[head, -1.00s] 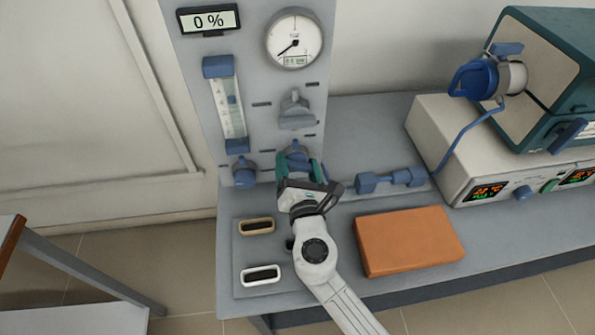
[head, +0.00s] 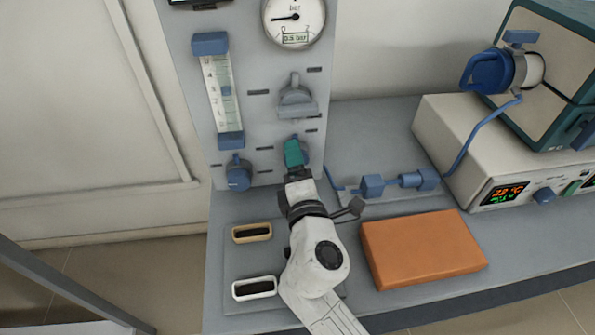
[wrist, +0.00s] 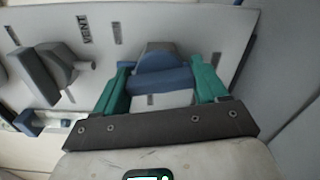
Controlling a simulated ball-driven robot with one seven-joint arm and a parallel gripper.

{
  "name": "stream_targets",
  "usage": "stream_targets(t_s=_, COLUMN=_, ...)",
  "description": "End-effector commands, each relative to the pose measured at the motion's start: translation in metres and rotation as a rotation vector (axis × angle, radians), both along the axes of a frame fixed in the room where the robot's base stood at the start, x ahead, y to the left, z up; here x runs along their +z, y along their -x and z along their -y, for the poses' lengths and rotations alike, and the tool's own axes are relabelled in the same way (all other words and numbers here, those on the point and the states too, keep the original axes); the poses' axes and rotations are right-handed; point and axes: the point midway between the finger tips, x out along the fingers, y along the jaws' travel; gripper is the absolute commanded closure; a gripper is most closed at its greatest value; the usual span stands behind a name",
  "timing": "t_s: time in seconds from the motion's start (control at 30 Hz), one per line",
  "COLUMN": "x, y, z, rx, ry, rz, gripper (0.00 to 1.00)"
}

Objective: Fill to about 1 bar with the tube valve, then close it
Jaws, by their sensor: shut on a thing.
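A blue valve knob (wrist: 162,82) sits low on the grey panel. My gripper (head: 295,153) is shut on it, with a green finger on either side in the wrist view (wrist: 162,90). In the head view the fingers are seen nearly edge-on and hide most of the knob. The round pressure gauge (head: 294,18) is at the top of the panel. Its needle points left and slightly down; its small digital reading looks like about 0.3 bar, but is blurred.
A grey knob (head: 297,97) is above my gripper; one beside the VENT label shows in the wrist view (wrist: 57,72). A flowmeter (head: 219,90) and another blue knob (head: 238,172) are left. An orange block (head: 424,248) lies right of my arm.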

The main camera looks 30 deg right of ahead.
Motion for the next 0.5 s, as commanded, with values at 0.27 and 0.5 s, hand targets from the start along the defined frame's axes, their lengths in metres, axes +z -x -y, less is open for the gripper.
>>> stream_targets(t_s=0.27, x=-0.0032, y=0.0002, z=0.0000, rx=-0.001, ry=-0.147, rz=0.045, gripper=0.58)
stream_targets(t_s=0.5, x=-0.0021, y=0.0002, z=0.0004, rx=-0.002, ry=-0.204, rz=0.062, gripper=0.58)
